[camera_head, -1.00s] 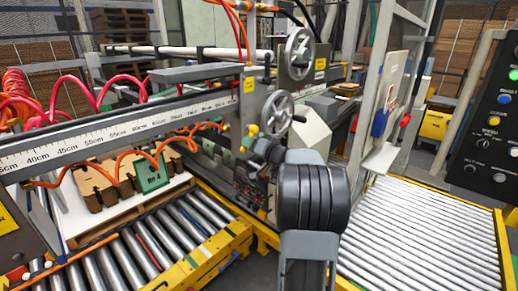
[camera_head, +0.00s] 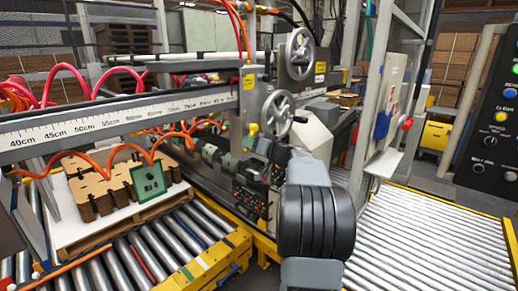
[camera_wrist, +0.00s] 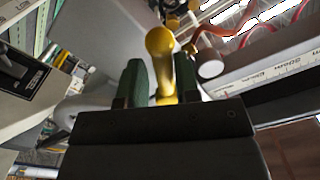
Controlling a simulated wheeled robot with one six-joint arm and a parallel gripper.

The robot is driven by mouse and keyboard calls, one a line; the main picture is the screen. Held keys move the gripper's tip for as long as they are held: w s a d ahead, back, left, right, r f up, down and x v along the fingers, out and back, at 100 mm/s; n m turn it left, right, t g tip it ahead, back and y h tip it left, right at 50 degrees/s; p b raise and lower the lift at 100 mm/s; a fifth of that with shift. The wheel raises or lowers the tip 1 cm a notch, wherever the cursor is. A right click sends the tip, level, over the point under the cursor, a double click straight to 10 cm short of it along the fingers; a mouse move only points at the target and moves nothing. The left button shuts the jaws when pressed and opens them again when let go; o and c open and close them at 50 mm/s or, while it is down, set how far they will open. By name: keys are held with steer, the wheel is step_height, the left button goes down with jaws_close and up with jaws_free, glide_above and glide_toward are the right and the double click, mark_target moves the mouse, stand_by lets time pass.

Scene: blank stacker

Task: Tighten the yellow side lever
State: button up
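The yellow side lever (camera_wrist: 160,45) stands up between my gripper's two green fingers in the wrist view, with its rounded knob above the fingertips. My gripper (camera_wrist: 160,70) has its fingers apart on either side of the lever. A gap shows at the left finger; I cannot tell whether the right finger touches it. In the head view, a small yellow lever (camera_head: 252,129) shows beside the lower handwheel, just left of my wrist. My fingers are largely hidden there by the arm and the machine parts.
A lower handwheel (camera_head: 277,113) and an upper handwheel (camera_head: 300,47) are close to my wrist. The ruler beam (camera_head: 120,117) crosses on the left, with orange hoses below. Roller conveyors (camera_head: 420,245) lie at right and lower left. A control panel (camera_head: 495,120) stands at far right.

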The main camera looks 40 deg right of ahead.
steer(key=shift+w+d+f+n+b, duration=0.1)
steer(key=shift+d+f+n+b, duration=0.2)
steer(key=shift+n+b, duration=0.85)
steer(key=shift+d+f+n+b, duration=0.25)
steer(key=shift+d+b, duration=0.1)
steer(key=shift+b, duration=1.65)
steer(key=shift+d+n+b, duration=0.25)
steer(key=shift+n+b, duration=0.35)
steer(key=shift+b, duration=0.6)
steer(key=s+d+n+b, duration=0.2)
steer(key=s+b, duration=0.6)
steer(key=b, duration=0.1)
steer(key=shift+s+d+r, duration=0.2)
steer(key=shift+s+d, duration=0.05)
steer(key=shift+s, duration=0.05)
